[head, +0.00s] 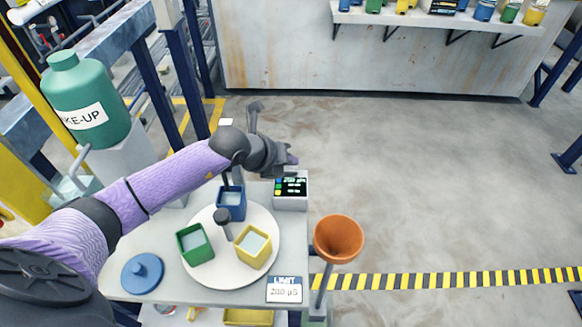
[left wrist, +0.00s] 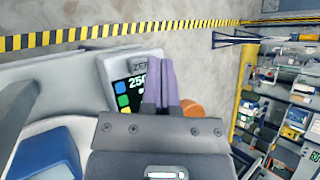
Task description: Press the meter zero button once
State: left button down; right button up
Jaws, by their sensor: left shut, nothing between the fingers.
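The meter (head: 291,203) is a pale box with a dark lit screen at the back right of the table. Its screen carries green, blue and yellow squares. The meter also shows in the left wrist view (left wrist: 113,69), reading "250" with more digits hidden, and the letters "ZE" beside it. My left gripper (head: 291,159) is shut and empty, just above and behind the meter in the head view. In the left wrist view its purple fingers (left wrist: 161,85) lie over the meter's edge by the lettering. The zero button itself is hidden behind the fingers. I cannot tell whether they touch.
A white round turntable (head: 232,277) holds blue (head: 231,213), green (head: 207,257) and yellow (head: 241,258) cups. A blue lid (head: 142,273) lies front left. A "LIMIT 200 µS" sign (head: 284,290) is at the front edge. An orange funnel (head: 338,238) stands right of the table.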

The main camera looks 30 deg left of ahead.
aim_at(289, 171)
pick_arm(q)
jog(key=shift+f, duration=0.2)
jog(key=shift+f+b, duration=0.35)
jog(key=shift+f, duration=0.15)
dwell(0.6)
jog(key=shift+r+p, duration=0.95)
notch_tip(289, 171, up, 5)
jog(key=p, duration=0.5)
jog(key=shift+r, duration=0.1)
